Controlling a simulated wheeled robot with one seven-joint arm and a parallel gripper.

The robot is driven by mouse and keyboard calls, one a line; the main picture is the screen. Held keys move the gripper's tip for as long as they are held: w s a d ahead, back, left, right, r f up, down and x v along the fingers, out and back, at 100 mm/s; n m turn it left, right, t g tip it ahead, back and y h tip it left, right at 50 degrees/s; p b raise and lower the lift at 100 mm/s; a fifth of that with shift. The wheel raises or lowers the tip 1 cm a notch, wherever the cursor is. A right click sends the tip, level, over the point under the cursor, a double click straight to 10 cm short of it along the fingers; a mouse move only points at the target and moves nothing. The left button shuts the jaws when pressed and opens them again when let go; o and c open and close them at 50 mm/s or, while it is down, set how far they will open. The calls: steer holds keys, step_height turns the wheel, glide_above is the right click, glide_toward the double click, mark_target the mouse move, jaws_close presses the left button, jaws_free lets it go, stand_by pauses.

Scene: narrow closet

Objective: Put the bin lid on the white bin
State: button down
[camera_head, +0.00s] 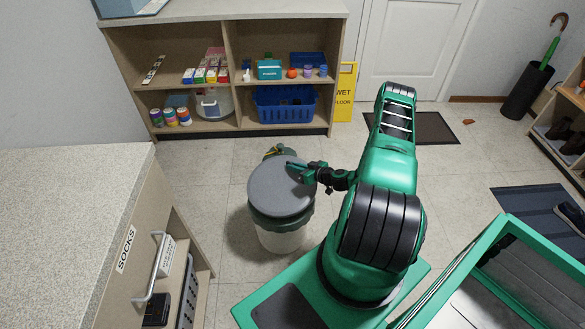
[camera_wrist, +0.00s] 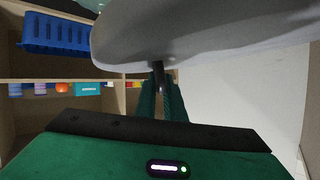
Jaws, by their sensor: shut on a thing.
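The round grey bin lid (camera_head: 281,190) is in the head view, over the white bin (camera_head: 281,241). A dark green band, like a liner edge, shows around the bin's top below the lid. The lid covers the bin's opening in this view; I cannot tell whether it touches the rim. My gripper (camera_head: 299,171) is shut on the lid near its upper right part. In the wrist view the lid (camera_wrist: 205,30) fills the top, and a short dark handle (camera_wrist: 158,72) runs from it to the fingers (camera_wrist: 162,98). The bin is not visible there.
A wooden shelf unit (camera_head: 230,98) with a blue basket (camera_head: 284,105) stands behind. A socks cabinet (camera_head: 122,250) is at the left. A yellow wet-floor sign (camera_head: 345,92) stands by the shelf. A small green and yellow thing (camera_head: 279,151) is just behind the lid.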

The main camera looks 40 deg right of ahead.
mark_target(294, 176)
steer(key=shift+a+m+y, duration=0.1)
steer(key=shift+m+y, duration=0.4)
steer(key=shift+m, duration=0.2)
steer(key=shift+a+f, duration=0.1)
steer(key=shift+f, duration=3.15)
steer(key=shift+f, duration=1.2)
steer(key=c, duration=1.8)
jaws_free()
steer(key=shift+s, duration=0.1)
steer(key=shift+o, duration=0.2)
steer(key=shift+s, duration=0.1)
steer(key=v, duration=1)
steer(key=shift+s+r, duration=0.15)
steer(key=shift+r, duration=0.15)
